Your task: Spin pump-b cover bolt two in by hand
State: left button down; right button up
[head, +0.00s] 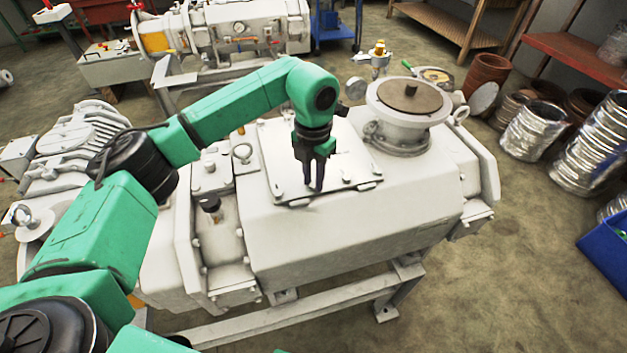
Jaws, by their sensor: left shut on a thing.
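The pump's flat cover plate (284,166) lies on top of the large pale grey pump body (370,215) in the middle of the head view. My left gripper (315,187) points straight down at the front edge of this plate. Its dark fingers are shut on a small cover bolt, which they almost wholly hide. How deep the bolt sits cannot be seen. My right gripper is not in view.
A round flanged port (408,100) with a brown disc stands right of the plate. Another pump (225,25) is behind. Foil-wrapped rolls (535,130) and a blue bin (605,245) stand right, with open floor between.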

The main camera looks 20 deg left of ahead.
pick_arm(q)
jog(key=m, duration=0.1)
jog(key=m+b, duration=0.1)
jog(key=m, duration=0.1)
jog(key=shift+w+r+m, duration=0.15)
jog(key=shift+m, duration=0.15)
jog(key=m+b, duration=0.1)
jog(key=m, duration=0.2)
jog(key=shift+m, duration=0.3)
jog(key=m, duration=0.3)
jog(key=shift+m, duration=0.3)
jog(key=m+b, duration=0.1)
jog(key=m, duration=0.3)
jog(key=shift+r+m, duration=0.1)
jog(key=shift+m, duration=0.2)
jog(key=m, duration=1.2)
jog(key=shift+m, duration=0.3)
